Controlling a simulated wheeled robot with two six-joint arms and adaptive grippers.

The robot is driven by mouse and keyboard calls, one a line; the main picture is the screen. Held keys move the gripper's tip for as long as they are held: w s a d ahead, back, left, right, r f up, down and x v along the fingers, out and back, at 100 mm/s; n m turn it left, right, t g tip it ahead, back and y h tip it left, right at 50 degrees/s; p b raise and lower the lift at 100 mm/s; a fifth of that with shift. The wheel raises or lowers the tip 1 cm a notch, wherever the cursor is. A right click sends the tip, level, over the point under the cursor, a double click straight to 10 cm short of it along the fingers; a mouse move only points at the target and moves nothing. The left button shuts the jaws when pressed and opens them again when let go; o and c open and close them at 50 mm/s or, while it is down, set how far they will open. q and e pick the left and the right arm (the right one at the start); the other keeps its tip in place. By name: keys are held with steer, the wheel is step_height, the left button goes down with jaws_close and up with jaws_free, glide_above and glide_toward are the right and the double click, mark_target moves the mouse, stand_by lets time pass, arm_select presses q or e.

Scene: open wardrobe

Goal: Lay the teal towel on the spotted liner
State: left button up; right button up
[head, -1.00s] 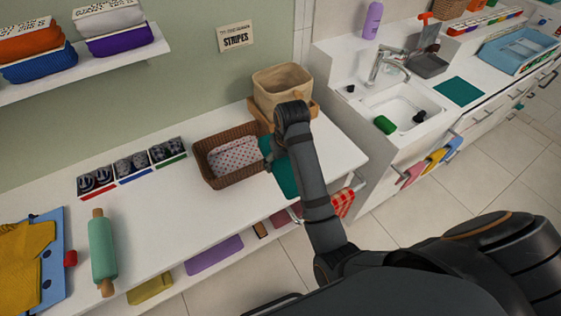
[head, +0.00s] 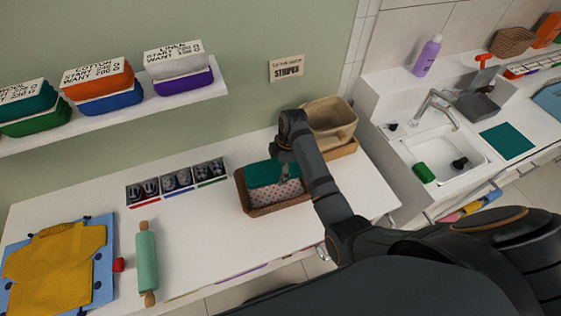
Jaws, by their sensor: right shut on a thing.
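The teal towel (head: 262,174) is over the back part of the brown wicker basket (head: 242,193). The white spotted liner (head: 276,194) shows in the basket in front of the towel. My right gripper (head: 283,157) is at the towel's back right edge and is shut on it, with its fingers partly hidden by my own arm. I cannot tell whether the towel touches the liner. My left gripper is not in view.
A beige bin (head: 330,118) stands in a wooden tray right of the basket. Divided boxes of socks (head: 177,181) are to the left. A rolling pin (head: 146,262) and a yellow shirt (head: 55,268) on a blue board lie further left. The counter between is clear.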

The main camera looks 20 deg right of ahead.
steer(key=shift+w+n, duration=0.15)
steer(key=shift+n, duration=0.15)
steer(key=shift+w+f, duration=0.15)
steer(key=shift+f, duration=0.4)
glide_above(278, 194)
step_height(278, 194, down, 7)
steer(key=f+b, duration=0.2)
steer(key=f, duration=0.1)
steer(key=f+b, duration=0.3)
steer(key=shift+w+d, duration=0.15)
steer(key=shift+d, duration=0.05)
arm_select(q)
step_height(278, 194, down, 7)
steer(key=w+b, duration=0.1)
steer(key=b, duration=0.1)
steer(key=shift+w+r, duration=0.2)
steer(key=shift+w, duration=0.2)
arm_select(e)
steer(key=shift+f, duration=0.8)
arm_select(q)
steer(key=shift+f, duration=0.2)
arm_select(e)
steer(key=shift+f, duration=0.4)
steer(key=o, duration=0.9)
steer(key=shift+c, duration=0.2)
